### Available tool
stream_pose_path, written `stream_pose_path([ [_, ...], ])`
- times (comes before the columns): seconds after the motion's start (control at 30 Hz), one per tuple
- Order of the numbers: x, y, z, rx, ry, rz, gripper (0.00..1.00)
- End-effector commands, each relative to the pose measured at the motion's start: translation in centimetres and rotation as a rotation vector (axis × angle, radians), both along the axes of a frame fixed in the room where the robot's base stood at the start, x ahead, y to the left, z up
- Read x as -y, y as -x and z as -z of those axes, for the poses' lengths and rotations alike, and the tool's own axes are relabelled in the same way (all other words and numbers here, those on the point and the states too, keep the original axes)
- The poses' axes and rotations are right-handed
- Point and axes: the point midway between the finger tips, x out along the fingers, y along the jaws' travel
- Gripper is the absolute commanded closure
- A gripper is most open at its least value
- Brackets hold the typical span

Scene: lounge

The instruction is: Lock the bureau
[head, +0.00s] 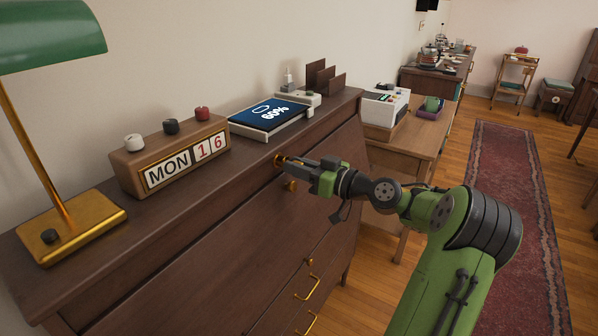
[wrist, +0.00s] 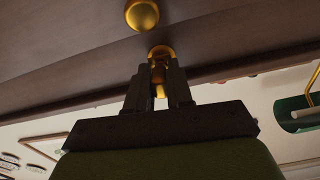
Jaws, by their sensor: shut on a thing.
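The bureau (head: 165,245) is dark brown wood, and its wide upper front panel looks closed. A round brass fitting, the lock by its look (head: 278,161), sits high on that panel; it also shows in the wrist view (wrist: 162,51). My gripper (head: 290,161) is at this fitting, its fingers shut on a small brass piece (wrist: 159,74) that looks like a key in the lock. The fingers hide most of it, so its turn angle cannot be told. A brass knob (head: 291,186) is just below the lock and shows in the wrist view (wrist: 141,15).
A wooden side table (head: 425,142) is beyond. Drawers with brass handles (head: 308,287) are below my arm.

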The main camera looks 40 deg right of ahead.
Motion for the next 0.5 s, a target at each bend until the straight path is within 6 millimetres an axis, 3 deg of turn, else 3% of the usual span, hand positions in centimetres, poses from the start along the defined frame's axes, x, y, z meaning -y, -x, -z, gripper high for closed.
stream_pose_path([
  [0.5,0.16,-0.07,0.05,0.032,0.091,0.006,1.00],
])
